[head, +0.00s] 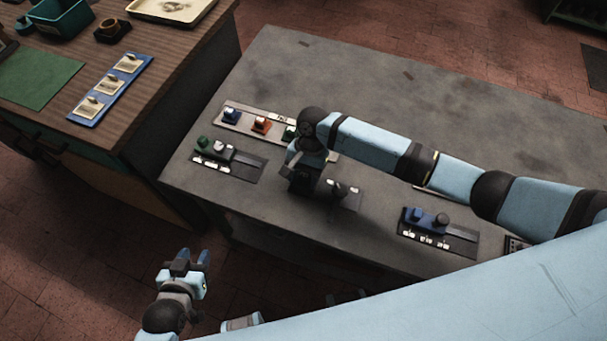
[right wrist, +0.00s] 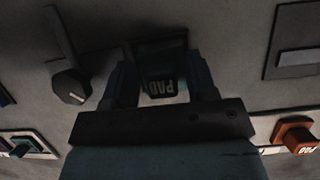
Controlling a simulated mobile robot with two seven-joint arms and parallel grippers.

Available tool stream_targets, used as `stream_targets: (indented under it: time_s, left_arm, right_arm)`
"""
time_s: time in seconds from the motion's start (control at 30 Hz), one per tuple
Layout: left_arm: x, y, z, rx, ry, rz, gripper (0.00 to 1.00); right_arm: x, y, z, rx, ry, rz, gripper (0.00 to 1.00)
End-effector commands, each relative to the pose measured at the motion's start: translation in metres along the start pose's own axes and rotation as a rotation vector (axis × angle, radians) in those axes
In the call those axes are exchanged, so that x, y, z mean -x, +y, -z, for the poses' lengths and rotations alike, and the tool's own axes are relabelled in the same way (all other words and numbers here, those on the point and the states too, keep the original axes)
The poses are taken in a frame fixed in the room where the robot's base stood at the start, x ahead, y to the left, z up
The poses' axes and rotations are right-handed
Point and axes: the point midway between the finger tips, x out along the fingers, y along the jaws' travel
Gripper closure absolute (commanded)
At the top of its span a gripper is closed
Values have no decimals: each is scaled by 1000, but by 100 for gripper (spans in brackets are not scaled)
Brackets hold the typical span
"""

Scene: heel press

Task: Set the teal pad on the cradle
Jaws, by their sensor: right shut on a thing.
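My right gripper (head: 296,182) is low over the grey table, and in the right wrist view its fingers (right wrist: 162,85) are shut on a dark, teal-tinged pad (right wrist: 164,88) lettered "PAD". The pad is mostly hidden in the head view. In the wrist view a dark, square-edged holder (right wrist: 141,50), perhaps the cradle, shows just past the pad. I cannot tell whether they touch. A dark lever with a knob (head: 340,189) stands just right of the gripper; it also shows in the wrist view (right wrist: 70,85). My left gripper (head: 194,256) is open and empty, off the table's front edge.
A pale rack (head: 245,126) holds blue (head: 231,116), orange (head: 261,125) and green (head: 289,132) blocks behind the gripper. A green-knobbed fixture (head: 228,158) lies left, a blue one (head: 427,218) right. The table's far side is clear. A wooden bench (head: 165,75) stands left.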

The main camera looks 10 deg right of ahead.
Motion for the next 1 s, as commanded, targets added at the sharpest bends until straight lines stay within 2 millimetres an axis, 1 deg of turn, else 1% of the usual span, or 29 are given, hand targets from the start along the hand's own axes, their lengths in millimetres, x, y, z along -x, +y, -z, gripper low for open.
stream_targets:
  time_s: [0.07, 0.1, 0.17, 0.2, 0.23, 0.5, 0.57, 0.63, 0.77, 1.0]
  left_arm:
    - [0, 0, -1, 0, -3, 0, 60]
    - [0, 0, -1, 0, -4, 0, 60]
    - [0, 0, -2, 0, -4, 0, 60]
    - [0, 0, -2, 0, -4, 0, 60]
    - [0, 0, -2, 0, -4, 0, 60]
    - [1, 0, 1, 0, 1, 0, 60]
    - [1, 0, 1, 0, 2, 0, 60]
    - [1, 0, 2, 0, 3, 0, 60]
    - [1, 0, 2, 0, 4, 0, 60]
    - [0, 0, 0, 0, 3, -1, 60]
  right_arm:
    - [0, 0, 0, 0, -1, 0, 72]
    - [-1, 0, 0, 0, 0, 0, 43]
    - [-1, 0, 0, 0, 0, 0, 30]
    - [-1, 0, 0, 0, 0, 0, 20]
    - [-1, 0, 0, 0, 0, 0, 18]
    - [0, 0, 0, 0, 0, 0, 18]
    - [3, 0, 0, 0, 1, 1, 18]
    - [11, -1, 1, 0, 2, 2, 18]
    - [34, -1, 1, 1, 2, 3, 18]
    - [90, 0, 1, 0, 2, 2, 18]
